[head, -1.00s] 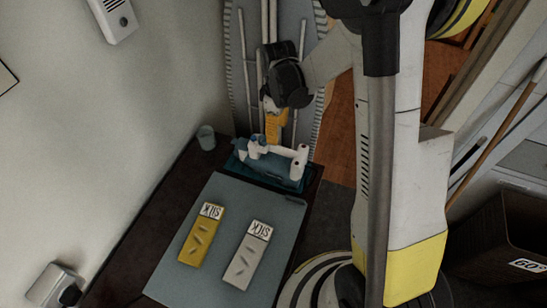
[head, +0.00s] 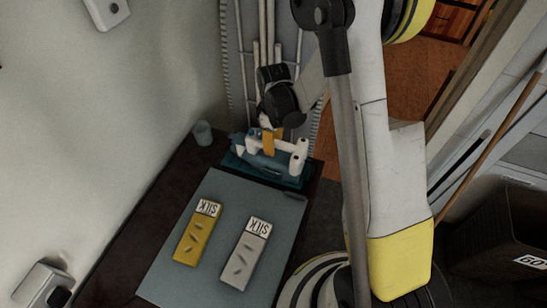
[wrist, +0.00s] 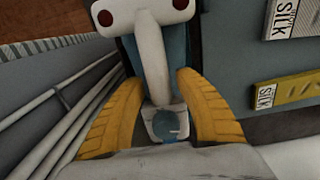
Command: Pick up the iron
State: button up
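The iron (head: 285,160), blue with a white handle, sits on a teal base at the far end of the dark table. My gripper (head: 270,142) is at the iron from above. In the wrist view, the iron's white handle (wrist: 152,50) runs between the two yellow fingers of my gripper (wrist: 156,84). The fingers are apart, one on each side of the handle, with gaps showing beside it. Part of the iron's body is hidden under the handle and fingers.
A yellow SILK label panel (head: 197,232) and a white one (head: 245,254) lie on a grey-blue mat (head: 165,270). A small cup (head: 203,133) stands left of the iron by the wall. A dark box (head: 490,245) is at right.

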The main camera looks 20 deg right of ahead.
grip_shut()
jog(key=shift+r, duration=0.1)
